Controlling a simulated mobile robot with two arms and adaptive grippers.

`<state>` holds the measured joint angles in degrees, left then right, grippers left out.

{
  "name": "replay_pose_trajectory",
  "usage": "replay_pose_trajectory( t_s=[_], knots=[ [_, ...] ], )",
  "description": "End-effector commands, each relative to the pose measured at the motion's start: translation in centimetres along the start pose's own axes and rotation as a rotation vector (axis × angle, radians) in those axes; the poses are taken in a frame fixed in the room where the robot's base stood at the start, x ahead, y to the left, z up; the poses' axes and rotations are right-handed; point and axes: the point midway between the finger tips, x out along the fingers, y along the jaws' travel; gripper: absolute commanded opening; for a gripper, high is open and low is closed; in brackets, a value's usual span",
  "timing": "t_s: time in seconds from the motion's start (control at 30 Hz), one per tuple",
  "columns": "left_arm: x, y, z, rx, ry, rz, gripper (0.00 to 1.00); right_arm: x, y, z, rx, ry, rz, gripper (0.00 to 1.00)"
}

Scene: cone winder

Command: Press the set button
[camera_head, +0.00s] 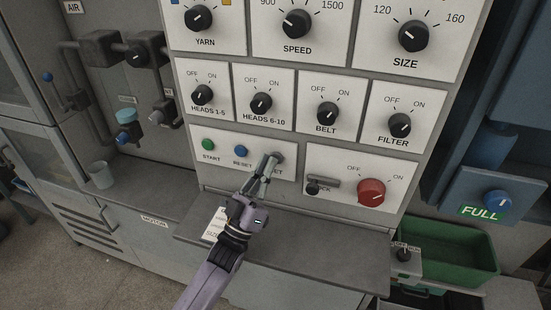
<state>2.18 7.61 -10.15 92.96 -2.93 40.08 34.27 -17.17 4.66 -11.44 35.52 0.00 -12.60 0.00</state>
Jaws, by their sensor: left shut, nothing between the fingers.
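The set button (279,157) is a small grey knob on the lower white panel, to the right of the blue reset button (241,151) and the green start button (208,144). Its label is partly covered, with only the last letters showing. My left gripper (269,163) is shut and empty, its fingertips pointing up at the panel just left of and at the set button. I cannot tell whether they touch it, as the fingers overlap its lower left side. My right gripper is not in view.
A red knob (371,192) and a dark lock lever (322,184) are on the panel to the right. Rotary switches fill the panels above. A grey shelf (330,248) juts out below. A green bin (455,248) stands at the right, a cup (101,174) at the left.

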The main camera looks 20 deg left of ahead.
Motion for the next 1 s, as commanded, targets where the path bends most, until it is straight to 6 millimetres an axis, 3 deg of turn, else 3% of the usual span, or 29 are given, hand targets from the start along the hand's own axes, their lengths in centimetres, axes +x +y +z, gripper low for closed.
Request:
replay_pose_trajectory(
  t_s=[0.63,1.0],
  knots=[
    [-1.2,0.9,-0.9,-0.001,-0.002,-0.001,0.0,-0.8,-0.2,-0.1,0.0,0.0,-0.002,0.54],
    [-3.7,2.8,-2.8,0.0,-0.002,0.0,0.0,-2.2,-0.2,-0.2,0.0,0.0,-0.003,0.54]
  ],
)
